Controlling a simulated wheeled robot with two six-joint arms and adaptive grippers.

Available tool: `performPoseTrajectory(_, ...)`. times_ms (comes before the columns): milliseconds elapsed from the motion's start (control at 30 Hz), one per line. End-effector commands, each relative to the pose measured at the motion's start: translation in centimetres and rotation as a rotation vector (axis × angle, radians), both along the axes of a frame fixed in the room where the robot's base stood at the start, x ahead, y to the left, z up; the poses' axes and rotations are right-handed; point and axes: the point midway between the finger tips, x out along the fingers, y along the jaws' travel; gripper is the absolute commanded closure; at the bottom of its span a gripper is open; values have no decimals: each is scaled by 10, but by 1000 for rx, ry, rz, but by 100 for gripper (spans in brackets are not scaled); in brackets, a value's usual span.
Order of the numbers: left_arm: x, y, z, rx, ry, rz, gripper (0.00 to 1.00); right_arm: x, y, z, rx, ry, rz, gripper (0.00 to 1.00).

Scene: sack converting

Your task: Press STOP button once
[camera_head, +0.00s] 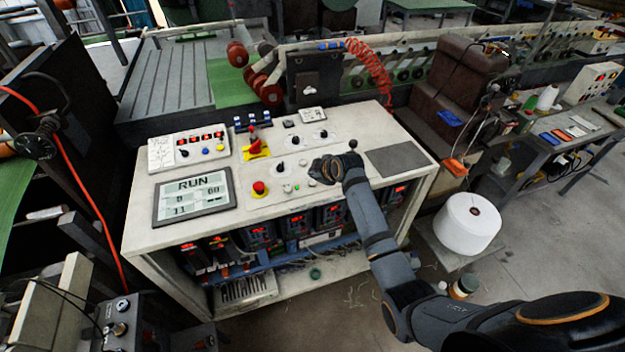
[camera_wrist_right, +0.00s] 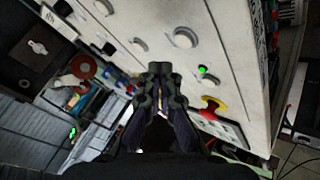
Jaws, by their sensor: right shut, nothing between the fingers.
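The white control console (camera_head: 150,225) stands in front of me. A red mushroom button (camera_head: 259,188) on a yellow base sits beside the display, and a red-handled switch on a yellow plate (camera_head: 256,150) lies farther back. I cannot read which control is marked STOP. My right gripper (camera_head: 318,170) is shut and empty over the console top, right of the red button; I cannot tell whether it touches the surface. My left gripper is not in view.
A display reading RUN (camera_head: 194,197) lies at the console's left. A white roll (camera_head: 467,223) stands to the right of the console.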

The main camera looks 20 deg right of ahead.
Motion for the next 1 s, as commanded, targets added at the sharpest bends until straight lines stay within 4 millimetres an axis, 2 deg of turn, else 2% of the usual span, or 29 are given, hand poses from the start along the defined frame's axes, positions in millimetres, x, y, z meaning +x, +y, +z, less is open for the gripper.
performPoseTrajectory(33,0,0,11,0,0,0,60,0,0,12,0,0,0,100)
performPoseTrajectory(300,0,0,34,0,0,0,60,0,0,34,0,0,0,100)
performPoseTrajectory(1000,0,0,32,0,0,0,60,0,0,32,0,0,0,100)
